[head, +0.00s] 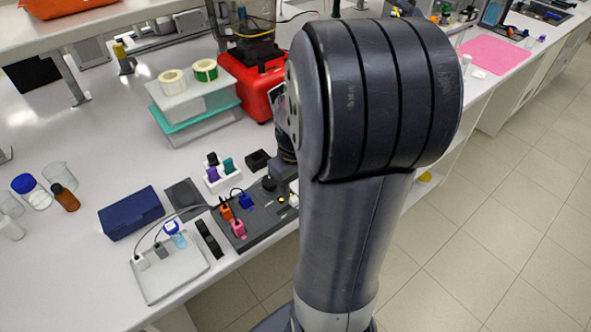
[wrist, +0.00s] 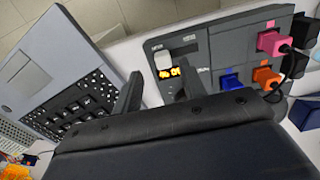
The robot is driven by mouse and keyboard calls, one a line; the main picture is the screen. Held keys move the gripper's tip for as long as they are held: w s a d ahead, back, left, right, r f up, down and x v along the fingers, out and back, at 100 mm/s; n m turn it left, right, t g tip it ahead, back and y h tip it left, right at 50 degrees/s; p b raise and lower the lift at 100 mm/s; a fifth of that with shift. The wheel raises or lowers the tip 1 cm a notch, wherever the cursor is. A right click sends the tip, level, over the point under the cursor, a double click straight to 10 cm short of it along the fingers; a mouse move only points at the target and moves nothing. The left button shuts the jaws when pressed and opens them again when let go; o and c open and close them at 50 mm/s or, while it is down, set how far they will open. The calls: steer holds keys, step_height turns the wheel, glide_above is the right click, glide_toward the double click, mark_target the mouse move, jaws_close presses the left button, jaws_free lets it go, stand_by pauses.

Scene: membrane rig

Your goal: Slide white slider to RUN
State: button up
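The dark grey rig panel (wrist: 222,45) fills the upper right of the wrist view, and part of it shows in the head view (head: 262,228). A small white block (wrist: 176,57), which looks like the white slider, sits on the panel near its left end, above a glowing orange display (wrist: 170,73). Small labels beside it are too blurred to read. My gripper (wrist: 161,80) is open and empty, its two fingers apart, below the white block in the picture. The right finger overlaps the panel; I cannot tell whether it touches. My arm hides most of the gripper in the head view.
A laptop (wrist: 60,80) lies left of the gripper. A white tray (head: 170,278), blue box (head: 131,213) and red case (head: 253,88) stand on the bench.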

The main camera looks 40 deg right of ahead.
mark_target(294, 201)
step_height(294, 201, up, 8)
steer(key=shift+f, duration=0.15)
stand_by(0.6)
step_height(294, 201, down, 11)
steer(key=shift+a, duration=0.6)
steer(key=shift+s+r, duration=0.1)
steer(key=shift+r, duration=0.1)
